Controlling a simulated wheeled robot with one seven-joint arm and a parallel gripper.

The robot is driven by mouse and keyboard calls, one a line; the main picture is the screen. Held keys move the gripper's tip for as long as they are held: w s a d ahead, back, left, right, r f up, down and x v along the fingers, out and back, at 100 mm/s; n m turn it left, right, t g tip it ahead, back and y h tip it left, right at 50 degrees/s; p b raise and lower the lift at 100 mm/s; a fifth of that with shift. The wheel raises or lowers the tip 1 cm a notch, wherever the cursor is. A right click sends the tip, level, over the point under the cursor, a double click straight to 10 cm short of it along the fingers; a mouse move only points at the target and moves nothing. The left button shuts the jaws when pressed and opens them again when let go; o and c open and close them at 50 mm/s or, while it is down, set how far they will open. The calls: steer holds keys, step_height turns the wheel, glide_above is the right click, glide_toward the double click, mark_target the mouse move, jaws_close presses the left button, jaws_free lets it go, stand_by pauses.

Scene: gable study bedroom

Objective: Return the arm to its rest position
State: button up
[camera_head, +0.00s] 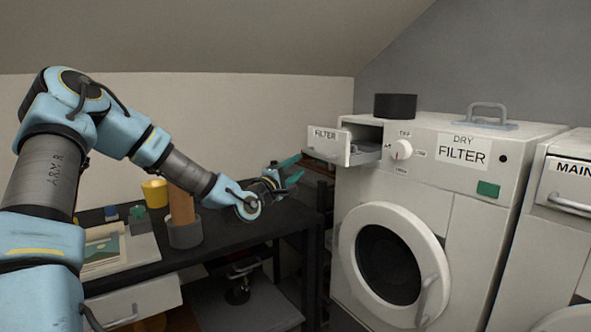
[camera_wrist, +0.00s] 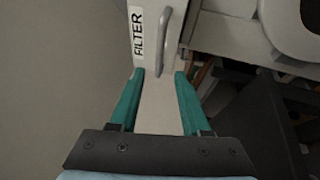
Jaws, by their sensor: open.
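My arm reaches from the left across the black desk in the head view. My gripper (camera_head: 298,168) has green fingers and is at the desk's right end, in front of the pulled-out filter drawer (camera_head: 325,146). In the wrist view my gripper (camera_wrist: 158,82) is open, with nothing held between its fingers. The drawer front with its FILTER label and handle (camera_wrist: 165,42) lies just beyond the fingertips, seemingly apart from them.
The dryer (camera_head: 450,215) stands right of the desk, its round door closed, with a dark cylinder (camera_head: 395,106) on top. The desk (camera_head: 225,237) holds a grey cup (camera_head: 185,235), a yellow cup (camera_head: 155,193) and a picture (camera_head: 103,247). A sloped ceiling hangs above.

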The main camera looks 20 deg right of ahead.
steer(key=s+a+f+m+g+y+p, duration=0.1)
steer(key=s+a+f+m+g+y, duration=0.15)
steer(key=a+f+m+y, duration=0.35)
steer(key=s+a+f+m+g+y+p, duration=0.25)
steer(key=a+f+y, duration=0.3)
steer(key=a, duration=0.75)
steer(key=s+a+r+g+y, duration=0.2)
steer(key=s+a, duration=0.6)
steer(key=a, duration=0.2)
steer(key=s+a+r+g+y, duration=0.1)
steer(key=s+a+g+y, duration=0.1)
steer(key=s+a, duration=0.6)
steer(key=shift+s+a+r+g+y+p, duration=0.35)
steer(key=shift+a+y+p, duration=0.1)
steer(key=shift+a, duration=0.7)
steer(key=shift+w, duration=0.1)
